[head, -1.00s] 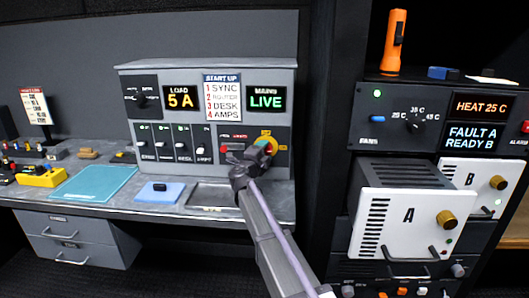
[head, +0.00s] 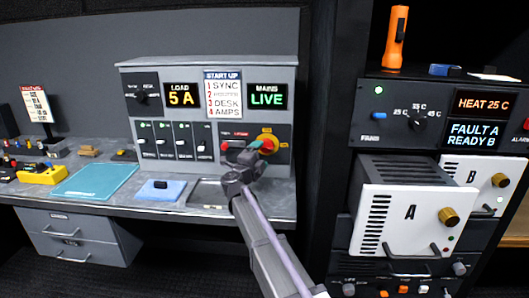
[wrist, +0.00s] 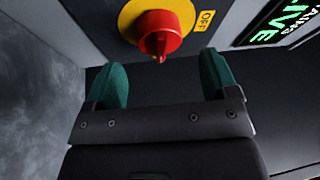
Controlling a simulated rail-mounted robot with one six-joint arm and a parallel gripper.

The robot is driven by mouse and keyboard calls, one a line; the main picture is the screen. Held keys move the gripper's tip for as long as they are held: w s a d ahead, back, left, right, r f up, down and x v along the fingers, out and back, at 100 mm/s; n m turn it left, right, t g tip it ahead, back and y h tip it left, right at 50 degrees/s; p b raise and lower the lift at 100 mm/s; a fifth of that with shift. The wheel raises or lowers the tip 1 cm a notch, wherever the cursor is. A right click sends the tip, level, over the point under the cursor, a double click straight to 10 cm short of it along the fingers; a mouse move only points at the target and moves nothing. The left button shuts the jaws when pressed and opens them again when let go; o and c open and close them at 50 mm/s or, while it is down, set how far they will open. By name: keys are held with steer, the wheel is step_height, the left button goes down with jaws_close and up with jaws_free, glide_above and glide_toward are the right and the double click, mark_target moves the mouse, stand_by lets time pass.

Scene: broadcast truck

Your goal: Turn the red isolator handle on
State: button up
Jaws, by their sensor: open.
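The red isolator handle (wrist: 158,33) is a red knob on a round yellow plate (wrist: 128,18), with a yellow OFF label (wrist: 206,20) beside it in the wrist view. In the head view the handle (head: 268,144) sits at the lower right of the grey panel. My gripper (wrist: 162,78) has two green fingertips, spread apart with nothing between them. The handle lies just beyond the fingertips, roughly centred between them, and they appear clear of it. In the head view my gripper (head: 251,150) is in front of the panel, just left of and below the handle.
A MAINS display (head: 267,97) reads LIVE and a LOAD display (head: 181,96) reads 5 A. The desk (head: 110,208) lies below. A rack with white modules (head: 405,215) stands at right.

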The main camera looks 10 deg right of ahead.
steer(key=v, duration=0.6)
steer(key=shift+b, duration=0.3)
steer(key=shift+s+a+f, duration=0.1)
